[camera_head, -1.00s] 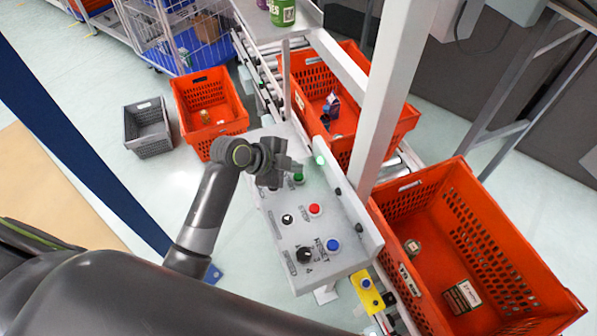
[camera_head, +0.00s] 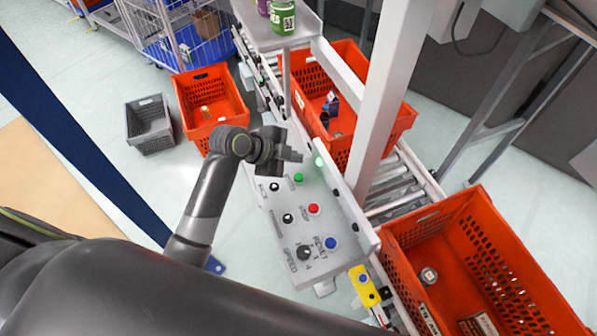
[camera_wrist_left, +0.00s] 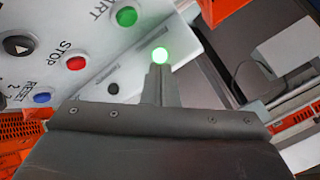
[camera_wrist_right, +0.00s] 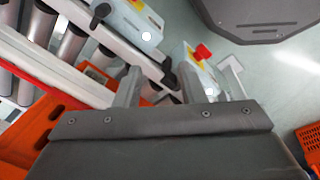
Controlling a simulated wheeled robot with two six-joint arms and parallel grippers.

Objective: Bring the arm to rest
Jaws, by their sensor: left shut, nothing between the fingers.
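My left gripper (camera_head: 296,156) hovers over the far end of the grey control panel (camera_head: 284,232), just beyond the green start button (camera_head: 299,177). It is shut and empty. In the left wrist view its fingertips (camera_wrist_left: 160,72) are together, in line with a lit green lamp (camera_wrist_left: 160,55). The green button (camera_wrist_left: 125,16), red stop button (camera_wrist_left: 76,63) and blue reset button (camera_wrist_left: 42,98) show to the left, clear of the fingers. My right gripper (camera_wrist_right: 157,80) shows only in its own wrist view. Its fingers are apart with nothing between them, above the conveyor's side.
Orange totes stand on the roller conveyor, one at the back (camera_head: 346,128) and one at the right (camera_head: 443,225), with bare rollers (camera_head: 392,188) between. A white post (camera_head: 388,95) rises beside the panel. Another orange tote (camera_head: 217,113) and a grey crate (camera_head: 149,126) stand on the floor.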

